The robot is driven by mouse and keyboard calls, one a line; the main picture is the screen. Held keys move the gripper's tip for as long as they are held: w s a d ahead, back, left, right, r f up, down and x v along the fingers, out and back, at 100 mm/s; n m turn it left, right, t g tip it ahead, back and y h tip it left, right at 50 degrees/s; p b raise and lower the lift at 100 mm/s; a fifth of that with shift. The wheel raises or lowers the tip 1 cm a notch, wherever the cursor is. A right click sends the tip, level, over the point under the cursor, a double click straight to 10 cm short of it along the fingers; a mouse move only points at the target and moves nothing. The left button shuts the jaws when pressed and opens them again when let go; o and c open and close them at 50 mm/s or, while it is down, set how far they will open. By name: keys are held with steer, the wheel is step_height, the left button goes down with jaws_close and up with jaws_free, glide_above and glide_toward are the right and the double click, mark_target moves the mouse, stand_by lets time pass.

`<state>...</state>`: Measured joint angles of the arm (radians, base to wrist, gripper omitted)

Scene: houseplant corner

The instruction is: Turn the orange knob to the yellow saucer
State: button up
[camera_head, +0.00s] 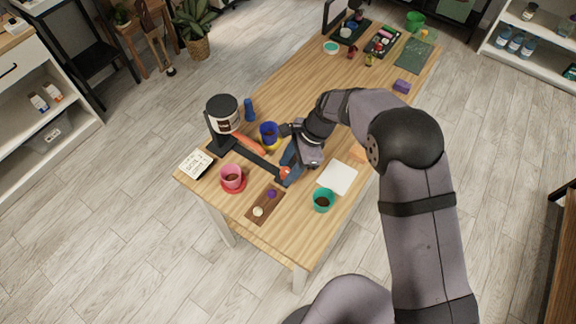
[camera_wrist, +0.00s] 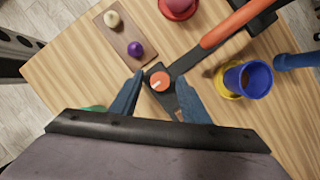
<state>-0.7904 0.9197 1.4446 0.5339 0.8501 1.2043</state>
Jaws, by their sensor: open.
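The orange knob (camera_wrist: 160,81) sits on a dark base and has a pale mark on its face. It also shows in the head view (camera_head: 285,171), partly covered by my gripper. My gripper (camera_wrist: 159,76) is open, with one blue finger on each side of the knob and small gaps between. In the head view, my gripper (camera_head: 288,168) is low at the knob. The yellow saucer (camera_wrist: 221,90) lies right of the knob in the wrist view, under a blue pot (camera_wrist: 250,78). The pot mostly hides the saucer (camera_head: 264,145) in the head view.
A wooden strip (camera_wrist: 119,35) holds cream and purple knobs. A teal pot (camera_head: 323,201) is nearby.

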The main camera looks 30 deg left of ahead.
steer(key=c, duration=1)
steer(key=shift+n, duration=0.4)
steer(key=n+h, duration=0.1)
steer(key=n, duration=0.1)
steer(key=n+g+h+b, duration=0.1)
steer(key=n, duration=0.2)
steer(key=shift+w+a+f, duration=0.1)
steer(key=shift+w+a, duration=0.05)
steer(key=shift+a, duration=0.05)
steer(key=shift+a+n+h+b, duration=0.1)
steer(key=shift+n+h+b, duration=0.6)
steer(key=shift+n, duration=1.3)
steer(key=o, duration=1)
